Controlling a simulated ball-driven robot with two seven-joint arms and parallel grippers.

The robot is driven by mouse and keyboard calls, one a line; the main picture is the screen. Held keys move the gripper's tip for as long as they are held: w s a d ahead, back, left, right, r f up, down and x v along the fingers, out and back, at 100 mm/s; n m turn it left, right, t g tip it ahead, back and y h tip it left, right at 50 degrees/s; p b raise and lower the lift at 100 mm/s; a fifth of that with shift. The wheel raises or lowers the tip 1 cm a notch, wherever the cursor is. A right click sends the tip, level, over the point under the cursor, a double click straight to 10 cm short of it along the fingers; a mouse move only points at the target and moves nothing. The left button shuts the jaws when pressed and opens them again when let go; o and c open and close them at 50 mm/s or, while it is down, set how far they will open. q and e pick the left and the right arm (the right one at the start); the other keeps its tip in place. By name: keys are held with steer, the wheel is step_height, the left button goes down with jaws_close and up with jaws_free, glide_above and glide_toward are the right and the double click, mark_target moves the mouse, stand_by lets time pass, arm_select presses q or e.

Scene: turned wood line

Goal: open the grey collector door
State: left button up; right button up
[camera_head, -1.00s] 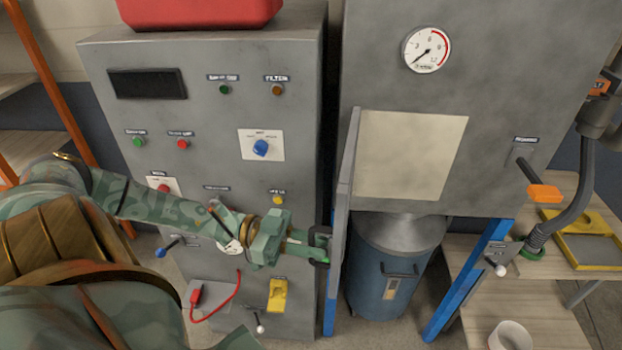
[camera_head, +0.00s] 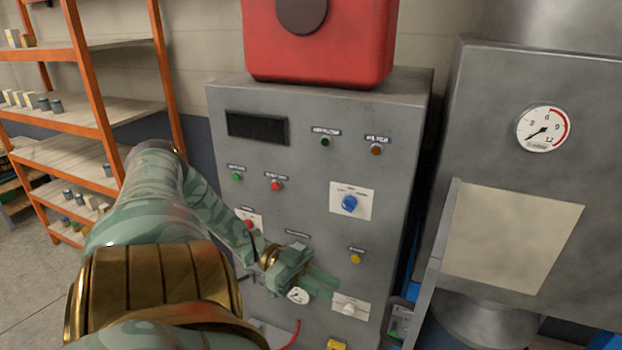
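The grey collector door (camera_head: 436,262) stands swung out from the front of the grey collector (camera_head: 540,85), seen nearly edge-on. A pale beige surface (camera_head: 512,235) shows in the doorway beside it. My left gripper (camera_head: 328,284) is left of the door and apart from it, in front of the control cabinet. Its fingers point right, and their gap is not clear at this angle. A small grey and green fitting (camera_head: 400,320) shows by the door's lower left side, partly cut off. My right gripper is out of view.
The grey control cabinet (camera_head: 300,185) with buttons and a blue knob (camera_head: 349,203) stands close behind my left arm. A red box (camera_head: 345,55) sits on top. Orange shelving (camera_head: 95,90) is at the left. A drum (camera_head: 480,318) sits below the collector.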

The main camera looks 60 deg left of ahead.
arm_select(q)
steer(key=shift+v, duration=1.55)
